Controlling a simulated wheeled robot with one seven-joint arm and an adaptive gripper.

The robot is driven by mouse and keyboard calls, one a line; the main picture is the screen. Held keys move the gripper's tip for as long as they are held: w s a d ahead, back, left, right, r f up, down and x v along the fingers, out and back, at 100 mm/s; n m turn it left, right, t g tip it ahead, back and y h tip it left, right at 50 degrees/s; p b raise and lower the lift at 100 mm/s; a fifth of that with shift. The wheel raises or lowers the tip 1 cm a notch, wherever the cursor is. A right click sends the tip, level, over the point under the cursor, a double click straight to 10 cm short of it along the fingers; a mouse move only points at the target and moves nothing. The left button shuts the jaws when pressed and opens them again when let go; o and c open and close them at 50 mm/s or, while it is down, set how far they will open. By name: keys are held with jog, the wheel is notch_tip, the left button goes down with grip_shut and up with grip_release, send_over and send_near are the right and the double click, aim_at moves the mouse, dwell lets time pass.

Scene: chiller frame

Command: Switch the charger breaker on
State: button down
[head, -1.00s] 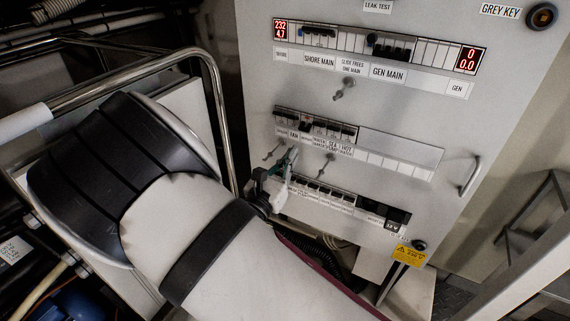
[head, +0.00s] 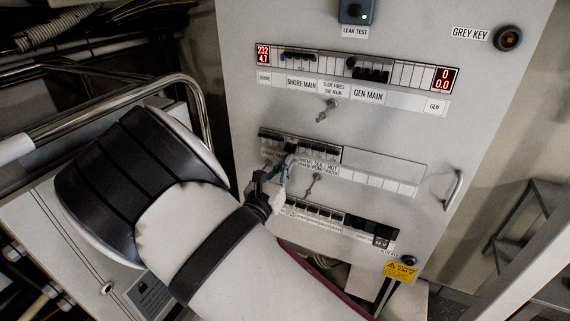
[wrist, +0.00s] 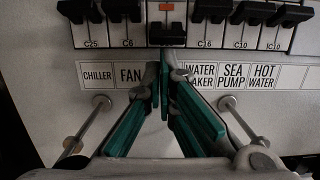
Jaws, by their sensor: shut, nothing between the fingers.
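In the wrist view, the middle row holds breakers with black levers. Most levers are up. The breaker between FAN and WATER MAKER (wrist: 167,35) has its lever lower than its neighbours, with an orange mark above it. Its label is hidden behind my fingers, so I cannot read whether it is the charger. My gripper (wrist: 165,75) is shut and empty, its green-padded fingers just below that lever. I cannot tell whether the tips touch it. In the head view my gripper (head: 288,158) is at the left part of the middle row (head: 380,163), partly hiding it.
Two slide rods stick out of the panel beside my fingers, left (wrist: 100,103) and right (wrist: 180,76) in the wrist view. A lower breaker row (head: 330,217) and an upper row (head: 355,68) flank the middle one. A door handle (head: 453,190) stands at right.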

aim_at(287, 151)
jog(key=shift+s+a+r+g+y+p, duration=0.1)
jog(key=shift+s+r+g+y+p, duration=0.2)
jog(key=shift+g+p, duration=0.5)
jog(key=shift+s+a+r+g+y+p, duration=0.1)
jog(key=shift+s+r+g+y+p, duration=0.3)
jog(key=shift+p, duration=0.6)
jog(key=shift+r+g+p, duration=0.15)
jog(key=shift+g+p, duration=0.35)
jog(key=shift+s+r+g+p, duration=0.1)
jog(key=shift+r+g+p, duration=0.3)
jog(key=shift+g+p, duration=0.35)
jog(key=shift+s+a+r+g+y+p, duration=0.15)
jog(key=shift+r+g+y+p, duration=0.2)
jog(key=shift+g, duration=0.25)
jog(key=shift+s+a+r+g+y+p, duration=0.15)
jog(key=shift+g+y+p, duration=0.1)
jog(key=shift+g+p, duration=0.25)
jog(key=shift+d, duration=0.15)
jog(key=shift+r, duration=0.15)
jog(key=shift+r+p, duration=0.3)
jog(key=shift+r, duration=0.4)
